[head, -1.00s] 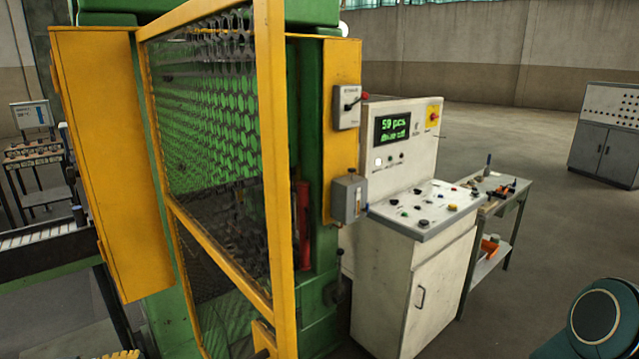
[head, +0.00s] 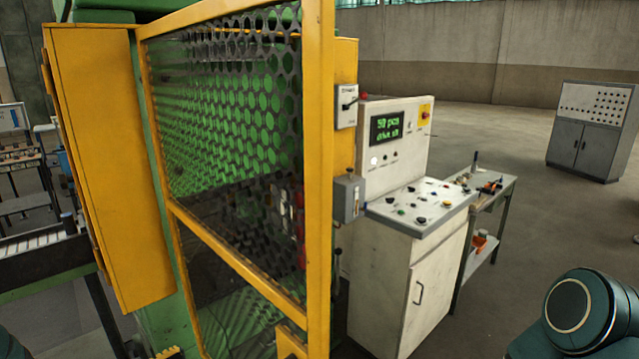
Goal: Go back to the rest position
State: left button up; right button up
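Neither of my grippers shows in the head view. What my grippers hold, if anything, is hidden.
A control cabinet (head: 385,285) with a lit green display (head: 387,127) stands right of the door. Behind it is a small workbench (head: 490,200) with tools. A grey cabinet (head: 590,130) stands at the far right. A conveyor (head: 45,255) is at the left.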

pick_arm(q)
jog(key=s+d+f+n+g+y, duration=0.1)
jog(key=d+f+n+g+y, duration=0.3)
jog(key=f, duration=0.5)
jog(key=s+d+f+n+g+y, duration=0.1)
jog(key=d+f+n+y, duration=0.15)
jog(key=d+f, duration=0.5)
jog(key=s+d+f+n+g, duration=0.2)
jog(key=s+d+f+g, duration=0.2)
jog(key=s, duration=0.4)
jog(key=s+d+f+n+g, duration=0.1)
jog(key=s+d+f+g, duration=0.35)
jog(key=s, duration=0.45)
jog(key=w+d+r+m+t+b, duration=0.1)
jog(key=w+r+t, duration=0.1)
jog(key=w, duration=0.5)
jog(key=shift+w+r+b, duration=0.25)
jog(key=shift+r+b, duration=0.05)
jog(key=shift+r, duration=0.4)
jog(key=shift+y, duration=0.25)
